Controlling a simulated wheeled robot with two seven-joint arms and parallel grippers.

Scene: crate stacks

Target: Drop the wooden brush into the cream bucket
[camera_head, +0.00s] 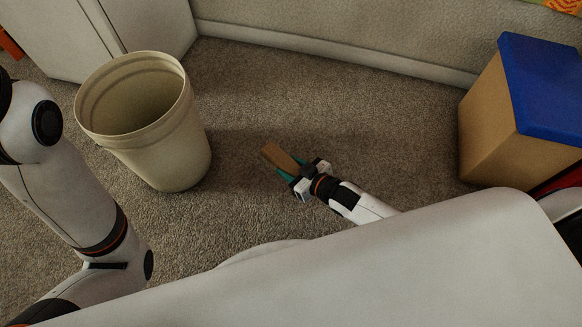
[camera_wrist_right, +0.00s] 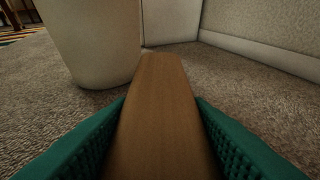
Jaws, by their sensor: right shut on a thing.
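The wooden brush (camera_head: 276,156) is a brown block held in my right gripper (camera_head: 288,172). In the right wrist view the brush (camera_wrist_right: 160,110) lies between the two green finger pads, which are shut on it, and points away from the camera. The cream bucket (camera_head: 168,145) stands upright on the carpet, left of the brush in the head view and apart from it. Its open top faces up and it looks empty. The bucket also shows in the right wrist view (camera_wrist_right: 92,40), ahead and to the left. My left arm is at the left edge; its gripper is out of view.
A cardboard box (camera_head: 490,125) with a blue lid (camera_head: 545,85) stands at the right. A white cabinet (camera_head: 60,40) is behind the bucket, and a pale wall (camera_head: 350,30) runs along the back. The carpet (camera_head: 240,100) between bucket and gripper is clear.

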